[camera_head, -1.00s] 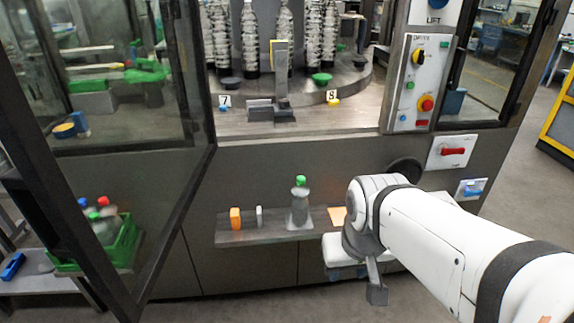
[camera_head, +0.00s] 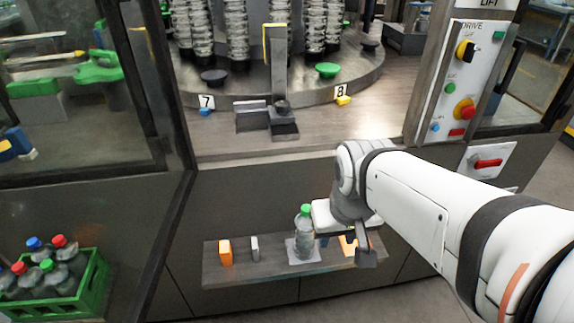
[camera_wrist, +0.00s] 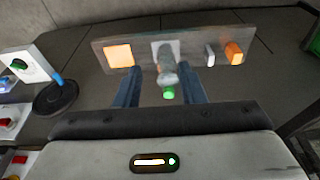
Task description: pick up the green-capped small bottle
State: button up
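The green-capped small bottle (camera_head: 304,236) is clear and stands upright on a pale square on a narrow grey shelf (camera_head: 225,276). In the wrist view the bottle (camera_wrist: 167,72) shows between and beyond the two blue fingers of my gripper (camera_wrist: 170,84), its green cap nearest to me. The fingers are apart, with a gap on both sides of the bottle, so my gripper is open and empty. In the head view my gripper is just right of the bottle, mostly hidden by my arm.
An orange block (camera_head: 225,252) and a small grey block (camera_head: 255,248) stand left of the bottle; an orange square (camera_head: 348,246) lies to its right. A green crate (camera_head: 92,290) of capped bottles is at lower left. The machine deck (camera_head: 350,130) is above the shelf.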

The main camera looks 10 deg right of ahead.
aim_at(306, 208)
jog(key=shift+s+a, duration=0.1)
jog(key=shift+a, duration=0.05)
jog(key=shift+o, duration=1.8)
jog(key=w+a+f+m+h+b, duration=0.1)
jog(key=w+f, duration=0.3)
jog(key=w, duration=0.5)
jog(key=w+a+f+m+t+h+b, duration=0.1)
jog(key=w+f+m+b, duration=0.3)
jog(key=w, duration=0.5)
jog(key=shift+f, duration=0.2)
jog(key=shift+w+b+x, duration=0.1)
jog(key=shift+b+x, duration=0.1)
jog(key=shift+x, duration=1.75)
jog(key=shift+w+b+x, duration=0.15)
jog(key=shift+b+x, duration=0.05)
jog(key=shift+x, duration=1.8)
